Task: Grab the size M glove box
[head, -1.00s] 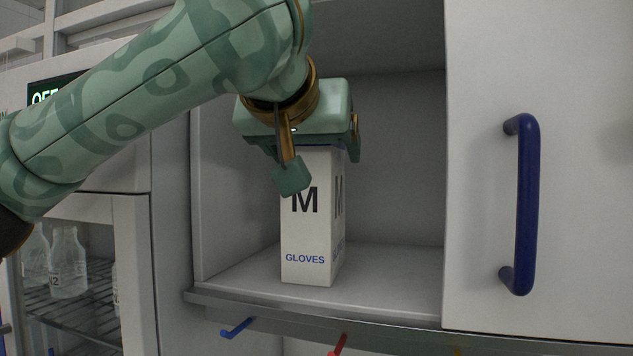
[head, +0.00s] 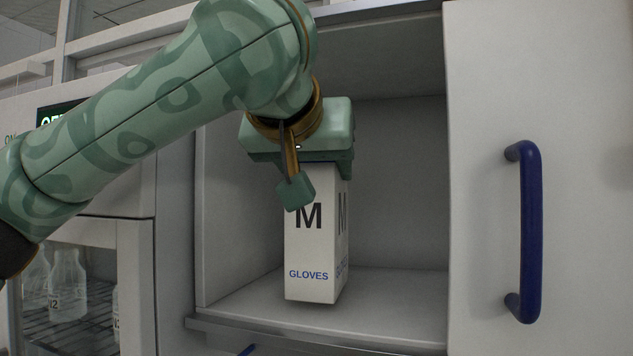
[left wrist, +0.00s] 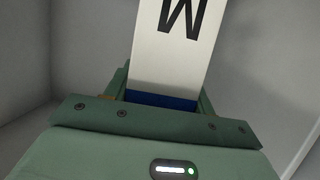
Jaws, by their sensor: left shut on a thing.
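The size M glove box (head: 310,250) is a tall white box with a black M and blue GLOVES lettering. It is upright in the open cabinet, its base slightly above the shelf. My left gripper (head: 318,167) reaches down from above and is shut on the top of the box. In the left wrist view the box (left wrist: 175,65) runs away between the fingers, with its blue top end close to the palm. The gripper hides the top of the box in the head view. My right gripper does not show.
The cabinet shelf (head: 400,295) is otherwise bare, with walls at left and back. A white door with a blue handle (head: 529,235) stands on the right. At left, glass bottles (head: 67,285) stand on a rack behind a framed opening.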

